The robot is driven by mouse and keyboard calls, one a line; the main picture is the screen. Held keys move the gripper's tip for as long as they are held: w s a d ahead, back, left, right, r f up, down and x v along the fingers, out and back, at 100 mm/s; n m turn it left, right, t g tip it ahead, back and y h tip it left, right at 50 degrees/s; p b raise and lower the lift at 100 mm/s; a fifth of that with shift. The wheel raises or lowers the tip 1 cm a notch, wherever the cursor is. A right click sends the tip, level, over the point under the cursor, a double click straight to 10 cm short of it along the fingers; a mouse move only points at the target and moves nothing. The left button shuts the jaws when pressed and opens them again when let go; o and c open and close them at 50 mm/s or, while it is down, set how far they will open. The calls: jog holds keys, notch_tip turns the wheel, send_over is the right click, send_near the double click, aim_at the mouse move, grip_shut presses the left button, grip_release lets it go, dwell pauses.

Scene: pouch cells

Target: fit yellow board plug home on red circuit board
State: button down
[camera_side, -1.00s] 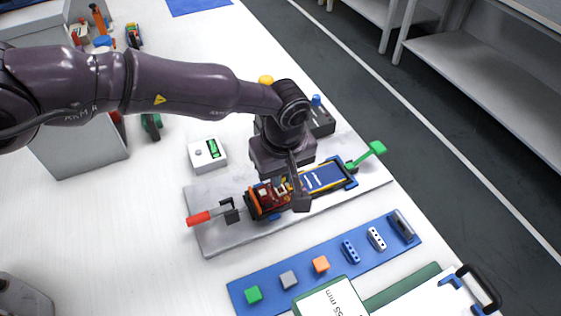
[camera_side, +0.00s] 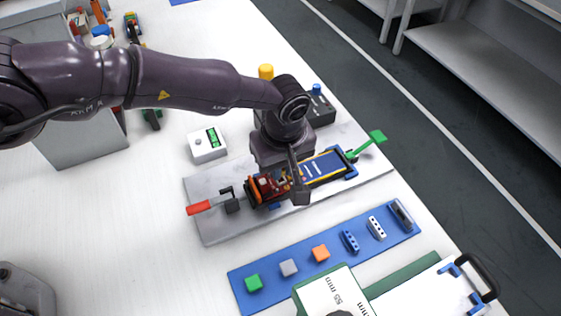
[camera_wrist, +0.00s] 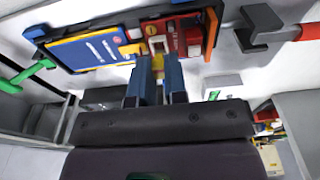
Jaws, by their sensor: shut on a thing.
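The red circuit board (camera_side: 266,187) lies at the left end of a fixture on a grey plate, beside a blue pouch cell (camera_side: 322,168). In the wrist view the red board (camera_wrist: 188,36) is at the top, with the blue cell (camera_wrist: 90,50) to its left. My gripper (camera_wrist: 158,60) is shut on the yellow board plug (camera_wrist: 158,62), of which only a little shows between the fingers. The fingertips are right at the edge of the red board. I cannot tell how far the plug sits in its socket. In the side view my gripper (camera_side: 297,196) hides the plug.
A red-handled clamp (camera_side: 205,207) stands left of the board and a green lever (camera_side: 370,142) at the cell's right end. A white meter (camera_side: 207,145) and a dark box (camera_side: 320,108) stand behind. A blue strip (camera_side: 330,262) with several blocks lies in front.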

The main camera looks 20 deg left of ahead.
aim_at(284, 186)
jog(key=shift+f, duration=0.9)
dwell(0.5)
jog(key=c, duration=1.1)
grip_release()
jog(key=r, duration=0.8)
jog(key=s+d+r, duration=0.1)
jog(key=r, duration=0.4)
jog(key=shift+d, duration=0.1)
